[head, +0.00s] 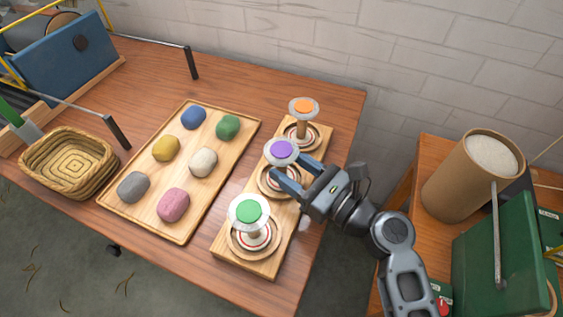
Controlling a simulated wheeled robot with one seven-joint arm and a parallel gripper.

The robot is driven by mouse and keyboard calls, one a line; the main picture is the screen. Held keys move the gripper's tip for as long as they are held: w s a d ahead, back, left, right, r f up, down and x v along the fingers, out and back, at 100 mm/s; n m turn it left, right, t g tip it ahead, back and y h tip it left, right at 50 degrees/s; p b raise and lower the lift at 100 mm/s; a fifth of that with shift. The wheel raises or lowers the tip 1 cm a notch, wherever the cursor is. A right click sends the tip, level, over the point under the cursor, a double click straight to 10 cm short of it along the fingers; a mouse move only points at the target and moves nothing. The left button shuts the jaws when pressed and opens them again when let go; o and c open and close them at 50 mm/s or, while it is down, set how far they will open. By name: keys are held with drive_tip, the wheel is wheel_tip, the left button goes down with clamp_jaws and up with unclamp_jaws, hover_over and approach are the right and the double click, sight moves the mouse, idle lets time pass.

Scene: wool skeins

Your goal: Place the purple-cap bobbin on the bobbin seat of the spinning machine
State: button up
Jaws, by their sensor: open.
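The purple-cap bobbin (281,150) stands upright in the middle place of a wooden stand (268,268), between an orange-cap bobbin (303,107) and a green-cap bobbin (249,212). My gripper (279,173) is open and reaches in from the right, with its fingers at the purple-cap bobbin, just below the cap. The bobbin's shaft is largely hidden, and I cannot tell whether the fingers touch it. A blue machine part (65,62) stands at the far left and a green machine (505,240) at the right. I cannot make out a bobbin seat on either.
A wooden tray (185,236) with several coloured wool skeins lies left of the stand. Thin crank handles (192,62) jut over the table. A brown cylinder (470,175) stands on the right table; a floor gap separates the tables.

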drive_tip(key=shift+x, duration=1.3)
drive_tip(key=shift+c, duration=0.3)
drive_tip(key=c, duration=0.9)
clamp_jaws()
